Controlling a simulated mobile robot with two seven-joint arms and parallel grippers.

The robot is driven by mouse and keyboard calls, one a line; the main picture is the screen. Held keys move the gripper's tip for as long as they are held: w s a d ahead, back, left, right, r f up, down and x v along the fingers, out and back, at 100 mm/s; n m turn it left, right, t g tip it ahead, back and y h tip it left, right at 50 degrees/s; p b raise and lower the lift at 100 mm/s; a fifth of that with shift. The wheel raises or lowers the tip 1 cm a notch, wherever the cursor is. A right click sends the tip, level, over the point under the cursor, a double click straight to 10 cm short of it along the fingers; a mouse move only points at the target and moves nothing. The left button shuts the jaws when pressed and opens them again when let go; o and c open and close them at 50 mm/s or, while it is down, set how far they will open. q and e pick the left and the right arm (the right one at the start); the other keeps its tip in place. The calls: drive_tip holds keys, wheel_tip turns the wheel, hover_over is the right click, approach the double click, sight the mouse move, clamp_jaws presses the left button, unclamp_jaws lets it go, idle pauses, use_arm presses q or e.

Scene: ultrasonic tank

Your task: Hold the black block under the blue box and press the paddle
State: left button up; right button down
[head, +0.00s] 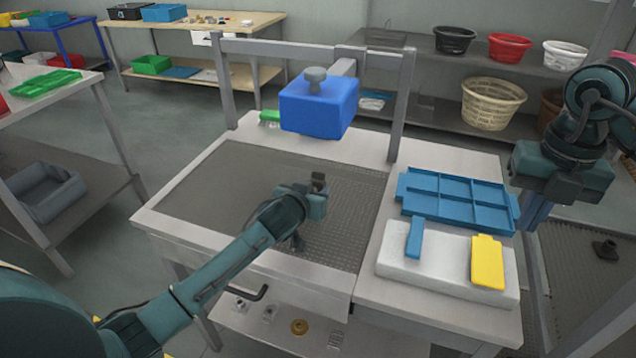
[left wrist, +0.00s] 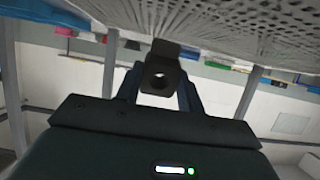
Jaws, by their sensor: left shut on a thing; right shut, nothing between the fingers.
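The blue box (head: 318,108), with a grey knob on top, hangs from a grey frame above the table. My left gripper (head: 316,188) is shut on the black block (head: 319,178), over the mesh-covered tank area, lower in the picture than the box. The block, with a round hole, shows between the fingers in the left wrist view (left wrist: 160,70). I cannot tell whether it is directly below the box. My right gripper (head: 537,212) is shut and empty at the right. A blue bar (head: 414,238) and a yellow paddle-shaped piece (head: 487,262) lie on a white slab; which is the paddle is unclear.
The white slab (head: 440,282) lies at the table's front right, with a blue divided tray (head: 460,180) behind it. Frame posts (head: 402,105) stand either side of the box. Baskets (head: 492,100) are on a shelf behind. The mesh (head: 220,180) left of the gripper is clear.

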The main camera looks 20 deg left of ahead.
use_arm(q)
drive_tip(key=s+p, duration=0.1)
drive_tip(key=s, duration=0.1)
drive_tip(key=s+p, duration=0.1)
drive_tip(key=s, duration=0.3)
drive_tip(key=shift+r+p, duration=0.25)
drive_tip(key=shift+p, duration=0.15)
drive_tip(key=shift+s+f, duration=0.1)
drive_tip(key=shift+s, duration=1.3)
